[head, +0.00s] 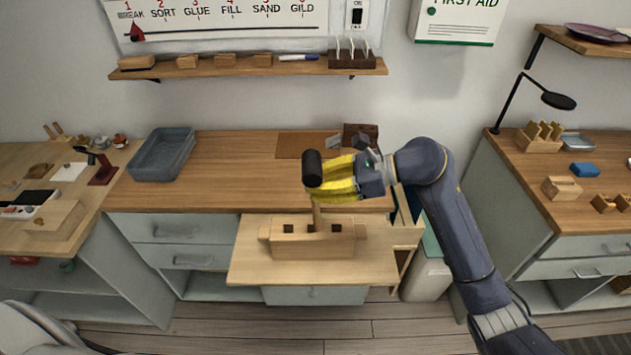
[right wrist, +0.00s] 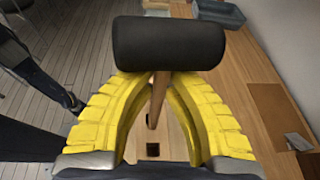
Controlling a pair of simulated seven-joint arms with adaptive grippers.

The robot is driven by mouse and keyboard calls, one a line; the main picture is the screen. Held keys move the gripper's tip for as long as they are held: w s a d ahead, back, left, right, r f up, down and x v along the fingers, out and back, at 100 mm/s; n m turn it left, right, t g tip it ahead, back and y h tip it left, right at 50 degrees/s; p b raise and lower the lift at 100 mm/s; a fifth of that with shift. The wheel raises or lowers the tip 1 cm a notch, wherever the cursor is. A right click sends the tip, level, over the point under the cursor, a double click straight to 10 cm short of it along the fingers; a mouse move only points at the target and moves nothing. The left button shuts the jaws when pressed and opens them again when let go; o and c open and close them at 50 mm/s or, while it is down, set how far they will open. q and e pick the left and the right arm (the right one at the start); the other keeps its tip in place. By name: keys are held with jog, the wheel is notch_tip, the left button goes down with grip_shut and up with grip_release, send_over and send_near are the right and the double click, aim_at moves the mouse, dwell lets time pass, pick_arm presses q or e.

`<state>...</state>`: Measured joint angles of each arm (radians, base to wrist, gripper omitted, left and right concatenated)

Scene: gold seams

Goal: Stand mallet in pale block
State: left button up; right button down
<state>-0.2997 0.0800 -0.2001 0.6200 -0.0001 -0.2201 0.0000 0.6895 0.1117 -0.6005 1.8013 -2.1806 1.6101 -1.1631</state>
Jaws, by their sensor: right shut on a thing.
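The mallet has a black head (head: 313,168) and a wooden handle (head: 317,215). It hangs upright, head up, over the pale block (head: 290,248). My right gripper (head: 328,180) has yellow fingers shut on the handle just below the head. In the right wrist view, the black head (right wrist: 168,43) lies across the fingertips (right wrist: 158,85) and the handle (right wrist: 158,95) runs down between them. The pale block has dark square holes in its top. The handle's lower end meets the block's middle in the head view; I cannot tell whether it is inside a hole. My left gripper is out of view.
The block sits on a pulled-out wooden board (head: 375,270) in front of the bench. A grey tray (head: 162,155) stands at the bench's back left. A brown mat (head: 300,145) and a dark box (head: 361,132) lie at the back. The bench's left half is mostly clear.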

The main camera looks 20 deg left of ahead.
jog(key=shift+f, duration=1.6)
dwell(0.3)
jog(key=c, duration=1.4)
grip_release()
jog(key=shift+o, duration=0.2)
jog(key=shift+d, duration=0.1)
jog(key=v, duration=0.8)
jog(key=shift+d+r, duration=0.2)
jog(key=shift+d, duration=0.15)
jog(key=shift+r, duration=2.95)
